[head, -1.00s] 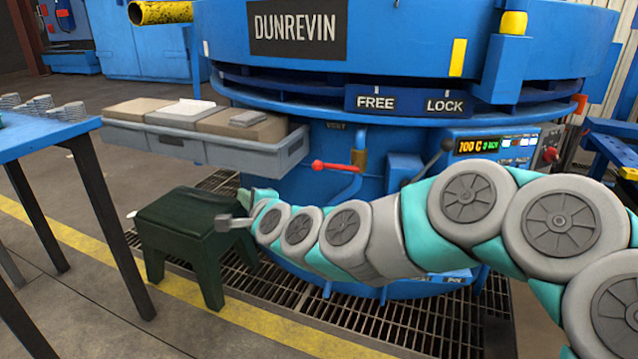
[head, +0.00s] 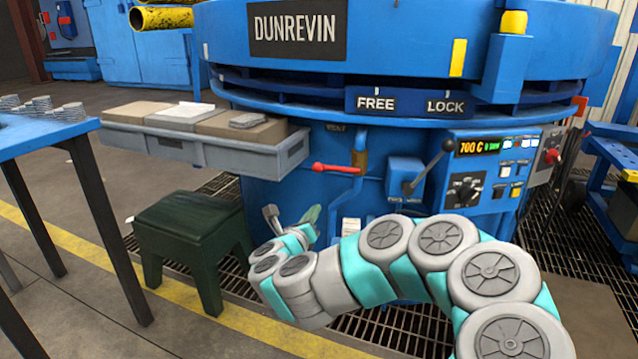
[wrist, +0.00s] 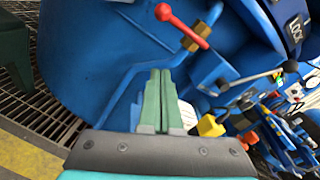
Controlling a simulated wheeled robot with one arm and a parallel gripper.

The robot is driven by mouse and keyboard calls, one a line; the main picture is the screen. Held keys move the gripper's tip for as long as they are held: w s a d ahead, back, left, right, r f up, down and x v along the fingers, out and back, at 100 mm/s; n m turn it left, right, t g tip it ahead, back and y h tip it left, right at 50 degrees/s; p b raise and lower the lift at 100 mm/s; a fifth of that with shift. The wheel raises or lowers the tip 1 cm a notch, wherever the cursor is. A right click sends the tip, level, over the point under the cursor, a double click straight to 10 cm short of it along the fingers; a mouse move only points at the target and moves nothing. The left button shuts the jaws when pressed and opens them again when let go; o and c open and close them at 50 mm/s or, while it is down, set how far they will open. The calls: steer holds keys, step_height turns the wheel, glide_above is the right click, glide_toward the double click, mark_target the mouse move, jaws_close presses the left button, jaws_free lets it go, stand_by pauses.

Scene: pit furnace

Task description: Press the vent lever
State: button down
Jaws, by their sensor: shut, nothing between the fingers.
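The vent lever (head: 336,168) is a red bar with a round knob at its left end, on a pipe with a brass fitting under the small VENT label on the blue furnace. It lies roughly level. In the wrist view the red lever (wrist: 182,25) is beyond my fingertips, up and slightly right. My gripper (head: 314,212) is below the lever in the head view, pointing up, apart from it. In the wrist view my gripper's green fingers (wrist: 159,75) are together with nothing between them.
A black-knobbed lever (head: 430,163) stands on a blue box right of the vent pipe, beside the control panel (head: 490,165). A grey tray (head: 255,160) juts out at upper left. A dark green stool (head: 190,225) stands at left, near a blue table (head: 40,140).

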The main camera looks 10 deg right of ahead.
mark_target(339, 167)
steer(key=shift+w, duration=0.1)
steer(key=w+d+r+p, duration=0.1)
steer(key=w+d+r, duration=0.1)
steer(key=w, duration=0.8)
steer(key=shift+w+d+r, duration=0.35)
steer(key=shift+w+d, duration=0.05)
steer(key=shift+d, duration=0.05)
steer(key=shift+w, duration=0.1)
stand_by(0.3)
steer(key=shift+a+r+m, duration=0.1)
steer(key=shift+r+m, duration=0.05)
steer(key=shift+m, duration=0.15)
